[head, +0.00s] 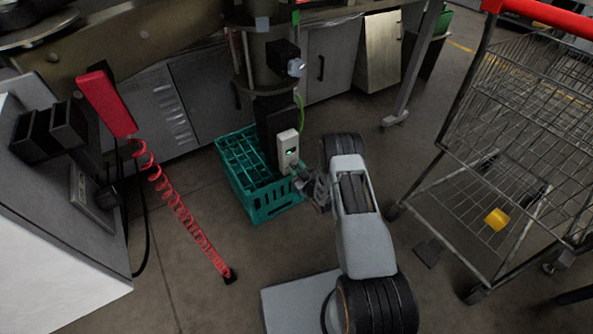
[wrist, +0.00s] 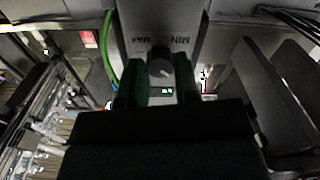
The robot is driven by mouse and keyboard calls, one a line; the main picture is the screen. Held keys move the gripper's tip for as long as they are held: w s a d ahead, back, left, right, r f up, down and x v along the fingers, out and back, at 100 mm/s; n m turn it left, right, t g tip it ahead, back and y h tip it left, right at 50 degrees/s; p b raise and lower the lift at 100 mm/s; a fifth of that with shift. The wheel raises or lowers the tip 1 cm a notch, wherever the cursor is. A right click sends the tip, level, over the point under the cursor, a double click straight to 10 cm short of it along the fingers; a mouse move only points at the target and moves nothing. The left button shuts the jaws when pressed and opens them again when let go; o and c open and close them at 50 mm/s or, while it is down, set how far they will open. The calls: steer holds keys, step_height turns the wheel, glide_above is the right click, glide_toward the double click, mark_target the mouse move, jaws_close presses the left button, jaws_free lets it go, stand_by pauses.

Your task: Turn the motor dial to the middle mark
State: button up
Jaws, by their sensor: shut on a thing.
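The motor box (head: 288,147) is a pale upright housing with a small lit green display, on the dark post above the green crate. My gripper (head: 304,177) reaches it from the right, at its lower front. In the wrist view the dark round motor dial (wrist: 160,61) sits between the two fingers of my gripper (wrist: 160,72), which is shut on it. The words MIN and MAX appear upside down above the dial, MAX at left and MIN at right. A small green display (wrist: 167,91) glows below the dial. The dial's pointer and the middle mark are too dark to read.
A green plastic crate (head: 262,206) stands on the floor below the motor box. A red coiled hose (head: 178,205) hangs at left. A wire cart (head: 500,185) with a yellow block (head: 497,219) stands at right. A green cable (wrist: 107,50) runs beside the box.

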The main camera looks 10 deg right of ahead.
steer(key=shift+m, duration=0.3)
steer(key=m+b, duration=0.1)
steer(key=m, duration=0.2)
steer(key=shift+m, duration=0.3)
steer(key=shift+m+b, duration=0.5)
steer(key=shift+m, duration=1.7)
steer(key=o, duration=0.9)
steer(key=shift+o, duration=0.2)
steer(key=p+v, duration=0.3)
steer(key=v, duration=1.1)
steer(key=shift+p, duration=0.4)
